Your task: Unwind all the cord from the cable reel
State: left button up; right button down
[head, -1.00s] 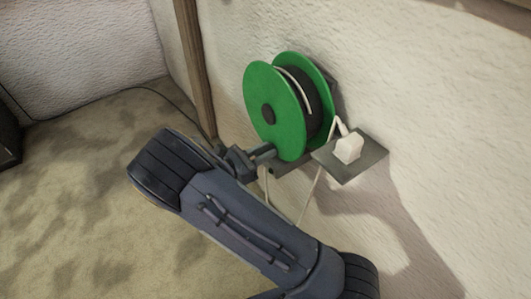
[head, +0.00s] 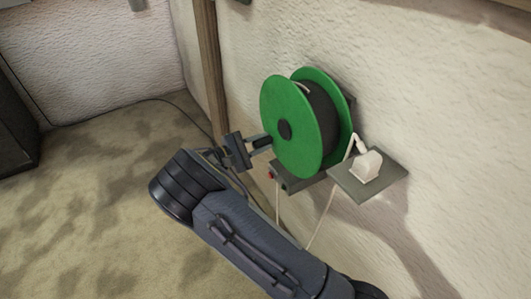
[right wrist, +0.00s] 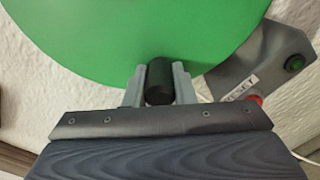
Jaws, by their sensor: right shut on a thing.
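The cable reel (head: 303,130) has green discs and a dark drum, and is mounted on the wall. A short piece of white cord (head: 303,87) shows at the top of the drum. White cord (head: 322,215) also hangs below the reel. My right gripper (head: 262,142) is at the left edge of the near disc. In the right wrist view, its fingers are shut on a black handle (right wrist: 159,81) standing out from the green disc (right wrist: 130,35). How much cord is still on the drum is partly hidden by the discs. My left gripper is not in view.
A small grey shelf (head: 362,190) with a white plug (head: 368,165) juts out right of the reel. A grey bracket below the reel carries a green button (right wrist: 293,63) and a red button (right wrist: 257,101). A wooden post (head: 210,75) stands at left.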

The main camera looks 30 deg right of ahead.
aim_at(265, 114)
jog(key=w+r+m, duration=0.1)
jog(key=m, duration=0.1)
jog(key=w+r+m+b, duration=0.1)
jog(key=r+m, duration=0.1)
jog(key=shift+w+a+r+m, duration=0.1)
jog(key=shift+w+a+m, duration=0.05)
jog(key=shift+w+m, duration=0.2)
jog(key=shift+w+r+m+b, duration=0.2)
jog(key=shift+w+r+m, duration=0.1)
jog(key=shift+r+m, duration=0.6)
jog(key=shift+w+r+m+b, duration=0.15)
jog(key=shift+w+r+m, duration=0.1)
jog(key=shift+r+m, duration=0.6)
jog(key=c, duration=1.2)
grip_release()
jog(key=shift+a, duration=0.1)
jog(key=a+p, duration=0.1)
jog(key=a, duration=0.6)
jog(key=shift+s+a, duration=0.35)
